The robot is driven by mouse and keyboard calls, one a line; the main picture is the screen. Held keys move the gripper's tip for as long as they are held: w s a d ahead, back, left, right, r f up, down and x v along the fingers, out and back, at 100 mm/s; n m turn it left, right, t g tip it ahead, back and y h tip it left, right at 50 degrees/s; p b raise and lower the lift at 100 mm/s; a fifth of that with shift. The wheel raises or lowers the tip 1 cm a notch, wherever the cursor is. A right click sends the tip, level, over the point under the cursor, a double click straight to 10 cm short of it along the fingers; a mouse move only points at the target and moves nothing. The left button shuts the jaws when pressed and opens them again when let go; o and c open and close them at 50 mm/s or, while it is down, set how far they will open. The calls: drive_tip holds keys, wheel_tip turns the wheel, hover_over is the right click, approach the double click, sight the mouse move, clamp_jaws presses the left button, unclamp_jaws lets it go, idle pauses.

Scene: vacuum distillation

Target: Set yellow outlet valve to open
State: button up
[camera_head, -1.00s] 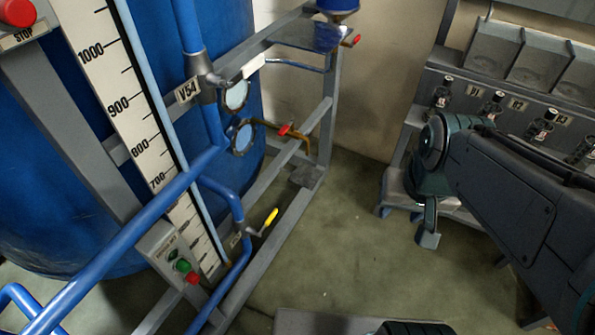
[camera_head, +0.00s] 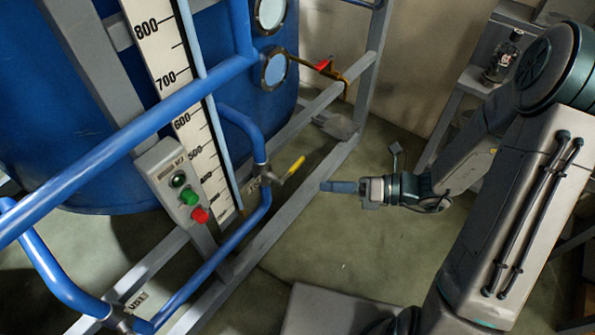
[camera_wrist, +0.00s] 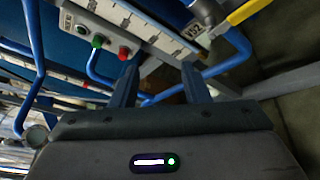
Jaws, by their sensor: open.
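The yellow valve handle (camera_head: 295,167) sits on the blue outlet pipe (camera_head: 262,180) at the lower part of the tank frame and slants up to the right. My gripper (camera_head: 328,187) is just right of the handle in the head view, apart from it and empty. In the wrist view the yellow handle (camera_wrist: 247,10) is at the upper right, outside the fingers. My gripper's two fingers (camera_wrist: 158,88) are spread apart there, with nothing between them. The valve body (camera_wrist: 205,15) shows next to a label plate.
A control box (camera_head: 181,185) with green and red buttons stands left of the valve. Grey frame rails (camera_head: 330,150) run beside the pipe. A red-handled valve (camera_head: 323,65) is higher up. A scale (camera_head: 185,115) stands before the blue tank. Open floor lies right of the frame.

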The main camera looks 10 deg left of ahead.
sight(299, 165)
drive_tip(key=w+f+m+t+b, duration=0.4)
drive_tip(key=w+f+m+t, duration=0.35)
drive_tip(key=f+m, duration=0.45)
drive_tip(key=shift+m+y, duration=0.4)
drive_tip(key=x, duration=0.4)
drive_tip(key=r+b+x, duration=0.1)
drive_tip(key=x, duration=0.7)
drive_tip(key=shift+a+r+b, duration=0.2)
drive_tip(key=shift+a+b, duration=0.15)
drive_tip(key=shift+s, duration=0.1)
clamp_jaws()
drive_tip(key=shift+d, duration=0.1)
